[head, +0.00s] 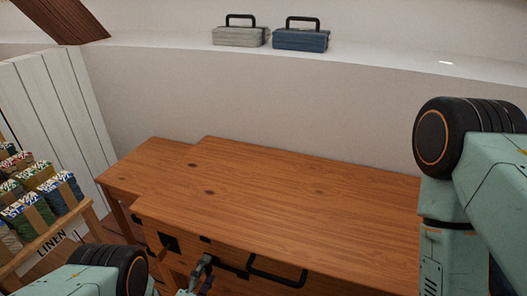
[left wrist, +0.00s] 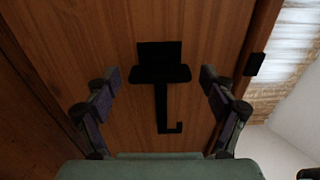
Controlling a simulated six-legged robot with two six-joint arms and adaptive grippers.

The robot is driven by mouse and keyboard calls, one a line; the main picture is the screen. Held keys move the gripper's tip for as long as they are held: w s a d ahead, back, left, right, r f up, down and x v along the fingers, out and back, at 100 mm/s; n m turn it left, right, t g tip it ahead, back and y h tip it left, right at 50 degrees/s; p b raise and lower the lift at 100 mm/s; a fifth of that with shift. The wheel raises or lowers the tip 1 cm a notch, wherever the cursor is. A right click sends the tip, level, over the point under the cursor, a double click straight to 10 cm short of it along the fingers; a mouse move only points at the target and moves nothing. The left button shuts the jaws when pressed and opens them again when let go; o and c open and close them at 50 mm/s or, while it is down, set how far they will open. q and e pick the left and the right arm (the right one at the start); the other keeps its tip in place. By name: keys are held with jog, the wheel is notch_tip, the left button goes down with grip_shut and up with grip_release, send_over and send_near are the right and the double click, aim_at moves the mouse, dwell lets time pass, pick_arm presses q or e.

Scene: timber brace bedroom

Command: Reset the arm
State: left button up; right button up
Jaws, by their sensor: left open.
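My left gripper (head: 200,276) is low in the head view, in front of the wooden desk's front face, and partly cut off by the bottom edge. In the left wrist view my left gripper (left wrist: 160,95) shows two spread fingers with nothing between them that they hold. Behind the gap is a wooden panel with a black metal fitting (left wrist: 160,74) that has a hooked lower end. I cannot tell the distance between the fingers and this fitting. My right arm stands folded at the right of the head view, and its gripper is out of sight.
The wooden desk (head: 290,195) has a bare top and a black bar handle (head: 277,272) on its front. A crate marked LINEN (head: 50,247) with several bundles stands at left. A grey case (head: 239,37) and a blue case (head: 301,40) sit on the ledge behind.

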pick_arm(q)
jog(key=shift+w+d, duration=0.15)
jog(key=shift+w, duration=0.3)
